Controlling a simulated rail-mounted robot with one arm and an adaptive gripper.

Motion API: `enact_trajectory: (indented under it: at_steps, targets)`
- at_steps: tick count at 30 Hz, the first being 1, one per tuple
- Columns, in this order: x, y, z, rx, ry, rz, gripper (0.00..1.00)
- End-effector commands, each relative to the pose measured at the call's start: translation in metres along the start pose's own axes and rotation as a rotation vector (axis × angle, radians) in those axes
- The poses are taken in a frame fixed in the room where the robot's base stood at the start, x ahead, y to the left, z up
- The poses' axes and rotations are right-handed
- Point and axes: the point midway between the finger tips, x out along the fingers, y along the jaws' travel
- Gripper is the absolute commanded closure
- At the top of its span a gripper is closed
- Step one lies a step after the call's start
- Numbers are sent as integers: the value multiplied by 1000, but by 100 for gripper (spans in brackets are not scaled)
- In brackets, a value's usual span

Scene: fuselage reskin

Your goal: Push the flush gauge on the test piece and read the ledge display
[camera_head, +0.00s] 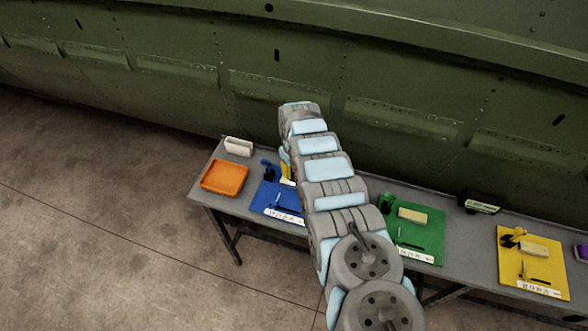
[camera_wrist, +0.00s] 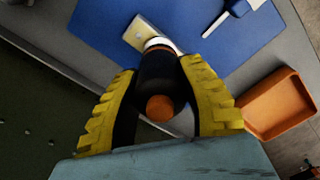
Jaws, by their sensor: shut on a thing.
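In the wrist view my gripper (camera_wrist: 160,72) has its yellow ridged fingers shut on a dark cylindrical gauge (camera_wrist: 158,82) with an orange end cap and a white ring at its far end. A pale beige test piece (camera_wrist: 137,30) lies on the blue mat (camera_wrist: 92,30), just beyond the white ring. I cannot tell whether the gauge touches it. In the head view my arm hides the gauge and most of the gripper. A dark device with a pale screen, likely the ledge display (camera_head: 481,204), stands at the table's back edge; its reading is too small to make out.
An orange tray (camera_head: 224,177) and a white open holder (camera_head: 239,146) sit at the table's left end. Green (camera_head: 428,240) and yellow (camera_head: 510,270) mats with blocks and tools lie to the right. The green fuselage wall (camera_head: 400,75) rises close behind the table.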

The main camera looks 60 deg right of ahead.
Motion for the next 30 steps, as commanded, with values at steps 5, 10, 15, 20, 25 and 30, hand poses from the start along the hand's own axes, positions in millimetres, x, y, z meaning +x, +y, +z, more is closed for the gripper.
enact_trajectory:
  at_steps: [5, 10, 15, 20, 25, 30]
  targets:
    - [-17, 1, -1, 0, 2, 1, 96]
    - [-27, 1, -1, 1, 2, 1, 96]
    - [-38, 1, -1, 1, 2, 1, 96]
    - [-48, 0, -1, -1, 2, 1, 96]
    - [-59, 0, -1, -1, 2, 1, 96]
    - [-67, 1, -1, 0, 2, 1, 96]
